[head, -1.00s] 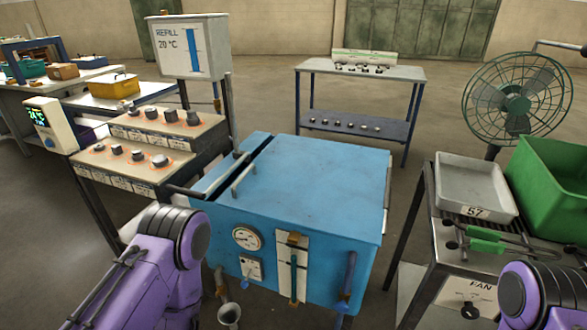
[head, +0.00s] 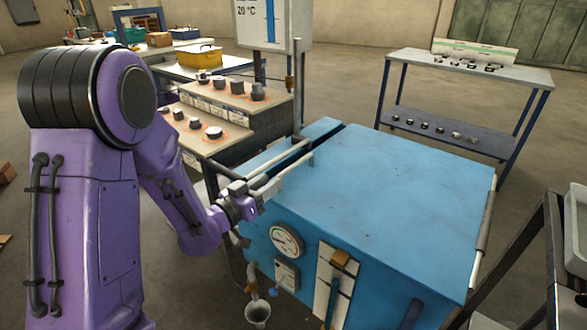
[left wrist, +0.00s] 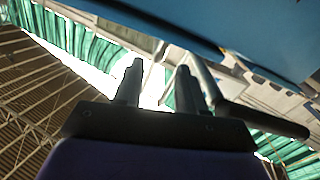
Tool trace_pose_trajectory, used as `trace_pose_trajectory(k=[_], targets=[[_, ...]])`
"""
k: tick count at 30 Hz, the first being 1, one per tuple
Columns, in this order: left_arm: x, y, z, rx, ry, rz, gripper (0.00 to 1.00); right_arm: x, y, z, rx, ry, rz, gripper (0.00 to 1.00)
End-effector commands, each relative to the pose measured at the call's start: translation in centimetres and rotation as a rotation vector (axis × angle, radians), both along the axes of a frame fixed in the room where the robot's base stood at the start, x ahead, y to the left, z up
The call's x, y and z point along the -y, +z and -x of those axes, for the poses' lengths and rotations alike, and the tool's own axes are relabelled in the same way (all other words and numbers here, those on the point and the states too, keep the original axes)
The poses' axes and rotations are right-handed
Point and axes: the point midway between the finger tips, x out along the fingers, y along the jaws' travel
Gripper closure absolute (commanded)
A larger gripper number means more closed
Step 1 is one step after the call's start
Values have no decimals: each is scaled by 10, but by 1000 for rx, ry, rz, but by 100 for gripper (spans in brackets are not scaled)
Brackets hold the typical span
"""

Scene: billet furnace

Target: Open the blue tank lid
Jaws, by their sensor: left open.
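The blue tank (head: 375,200) stands in front of me with its flat blue lid closed. Bar handles (head: 285,158) run along the left side of the lid. My left gripper (head: 262,190) is open at the tank's front left corner, close to the near end of these bars. In the left wrist view, its two fingers (left wrist: 158,85) are apart with nothing between them. A dark bar (left wrist: 258,117) lies just right of the fingers, and the tank's blue underside edge shows above. I cannot tell whether the fingers touch the bar. My right gripper is out of view.
A gauge (head: 287,241) and a pipe with a funnel (head: 257,312) are on the tank's front. A stepped stand with dark billets (head: 213,132) is close on the left. A sign post (head: 270,25) rises behind. A shelf table (head: 465,75) stands behind right.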

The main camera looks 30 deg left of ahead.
Motion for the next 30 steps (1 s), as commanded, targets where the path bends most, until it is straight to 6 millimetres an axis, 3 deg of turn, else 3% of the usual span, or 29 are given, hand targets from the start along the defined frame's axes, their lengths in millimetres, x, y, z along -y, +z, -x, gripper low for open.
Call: trace_pose_trajectory(k=[6,10,15,22,26,30], targets=[[8,1,-53,-1,-7,-1,60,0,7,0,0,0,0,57],[9,0,-75,-1,-5,0,60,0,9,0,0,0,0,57],[9,-1,-87,-3,-4,2,60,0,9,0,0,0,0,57],[8,-1,-87,-2,0,2,60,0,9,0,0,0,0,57],[7,-1,-87,-2,0,2,100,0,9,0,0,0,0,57],[7,-1,-87,-2,0,2,100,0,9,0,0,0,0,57]])
